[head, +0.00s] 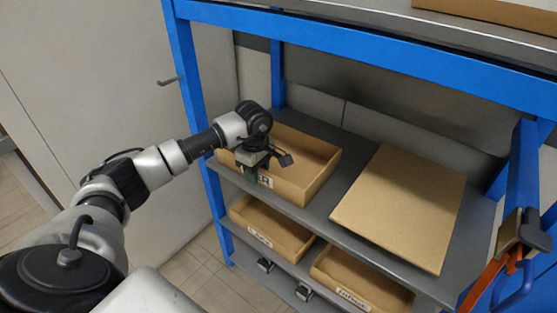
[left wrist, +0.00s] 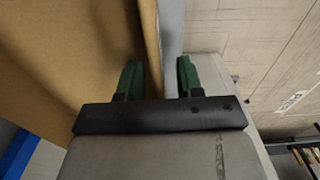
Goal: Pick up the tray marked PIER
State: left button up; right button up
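A brown open tray (head: 313,183) stands at the left of the upper shelf. Its front label shows only an "R" at its right end; my gripper hides the rest in the head view. My left gripper (head: 252,172) is at the front wall of this tray, pointing down. In the left wrist view, its two green fingers (left wrist: 159,78) are apart, with the tray's wall edge (left wrist: 150,35) between them and gaps visible. The gripper is open and not closed on the wall.
A flat brown box or board (head: 402,205) lies right of the tray on the same shelf (head: 340,208). Two labelled trays sit on the shelf below, one left (head: 300,238) and one right (head: 385,290). Blue rack posts (head: 190,100) and an upper beam frame the space.

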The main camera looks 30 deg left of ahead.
pick_arm(q)
jog(key=shift+f, duration=0.8)
grip_shut()
jog(key=shift+r, duration=0.1)
jog(key=shift+r, duration=0.1)
